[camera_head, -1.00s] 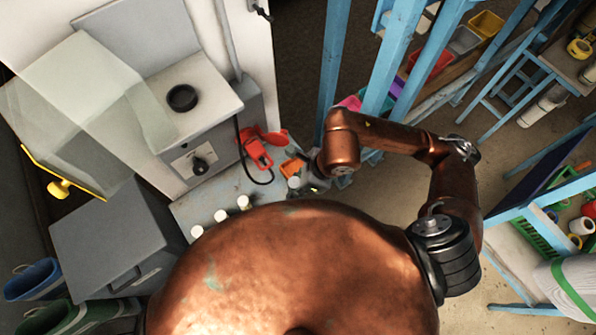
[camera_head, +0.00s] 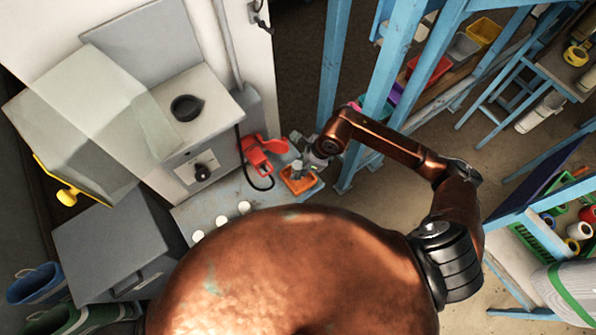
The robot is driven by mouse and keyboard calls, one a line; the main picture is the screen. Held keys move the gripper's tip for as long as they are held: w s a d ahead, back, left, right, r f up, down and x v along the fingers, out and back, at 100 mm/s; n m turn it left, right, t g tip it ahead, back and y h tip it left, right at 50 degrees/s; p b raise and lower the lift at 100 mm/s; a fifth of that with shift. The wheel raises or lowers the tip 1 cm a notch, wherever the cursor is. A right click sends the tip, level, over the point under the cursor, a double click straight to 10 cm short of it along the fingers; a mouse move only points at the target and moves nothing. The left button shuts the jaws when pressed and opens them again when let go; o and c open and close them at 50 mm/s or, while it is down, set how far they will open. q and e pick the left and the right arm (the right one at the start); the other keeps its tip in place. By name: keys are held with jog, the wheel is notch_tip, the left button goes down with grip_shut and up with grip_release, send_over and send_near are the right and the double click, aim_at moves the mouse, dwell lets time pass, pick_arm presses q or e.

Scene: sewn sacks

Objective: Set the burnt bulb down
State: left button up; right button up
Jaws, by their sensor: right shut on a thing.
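My right gripper (camera_head: 299,164) reaches in from the right over a small orange tray (camera_head: 300,183) at the far end of the grey-blue bench. It is shut on the burnt bulb, which is small and mostly hidden by the fingers. I cannot tell whether the bulb touches the tray. Three white round-topped things, likely bulbs, stand in a row on the bench (camera_head: 262,190), left of the tray. My left gripper is out of view.
A red tool (camera_head: 258,155) with a black cable lies left of the tray. A grey machine (camera_head: 205,125) with a black ring and knob stands behind. A blue post (camera_head: 378,100) rises close to my right arm. A grey box (camera_head: 115,245) is at left.

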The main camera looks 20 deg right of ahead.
jog(key=shift+w+d+f, duration=0.1)
jog(key=shift+w+f, duration=0.1)
jog(key=shift+f, duration=0.15)
notch_tip(320, 180, down, 3)
jog(key=shift+r+p, duration=0.1)
jog(key=shift+p, duration=0.35)
jog(key=shift+f, duration=0.3)
jog(key=o, duration=1.2)
jog(key=shift+r, duration=0.1)
jog(key=shift+c, duration=0.2)
